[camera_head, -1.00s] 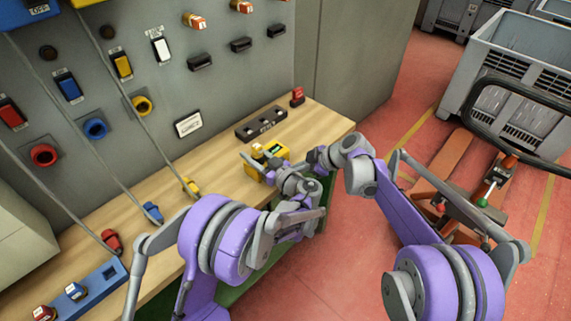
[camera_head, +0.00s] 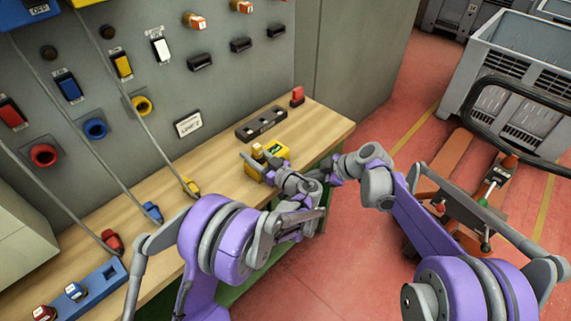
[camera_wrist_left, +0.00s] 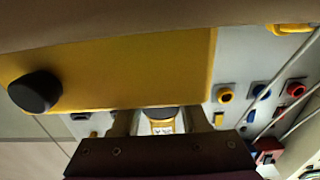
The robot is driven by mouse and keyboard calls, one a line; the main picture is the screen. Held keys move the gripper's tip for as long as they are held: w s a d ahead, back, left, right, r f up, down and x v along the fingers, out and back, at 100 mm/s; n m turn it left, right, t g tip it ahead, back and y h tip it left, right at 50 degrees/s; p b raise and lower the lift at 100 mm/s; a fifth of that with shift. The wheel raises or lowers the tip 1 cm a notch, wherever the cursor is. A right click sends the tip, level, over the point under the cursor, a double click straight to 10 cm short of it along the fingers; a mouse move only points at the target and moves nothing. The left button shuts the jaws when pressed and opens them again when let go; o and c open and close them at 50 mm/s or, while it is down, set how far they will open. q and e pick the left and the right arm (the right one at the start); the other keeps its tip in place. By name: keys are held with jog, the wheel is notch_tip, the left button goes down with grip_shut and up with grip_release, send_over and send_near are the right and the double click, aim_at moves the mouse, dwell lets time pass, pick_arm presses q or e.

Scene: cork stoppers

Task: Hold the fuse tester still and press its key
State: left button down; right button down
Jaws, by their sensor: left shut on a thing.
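The fuse tester (camera_head: 274,150) is a small yellow box on the wooden bench near its front edge, with small keys or inserts on top. My left gripper (camera_head: 261,166) is at its near side, shut on it. In the left wrist view the yellow body (camera_wrist_left: 130,70) fills the upper part, with a round black knob or foot (camera_wrist_left: 35,92) on it. The left fingers (camera_wrist_left: 160,120) stand at its lower edge there. My right gripper (camera_head: 331,176) is to the right of the tester, clear of it. Its fingers are too small and partly hidden to tell their state.
A black fuse holder (camera_head: 262,124) and a red block (camera_head: 297,96) lie behind the tester. Coloured plugs on cables lie along the bench (camera_head: 325,130) at left. The grey panel (camera_head: 240,75) rises behind. An orange pallet truck (camera_head: 490,200) and grey crate (camera_head: 520,60) stand right.

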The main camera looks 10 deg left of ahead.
dwell(0.3)
pick_arm(q)
jog(key=shift+c, duration=1.7)
grip_release()
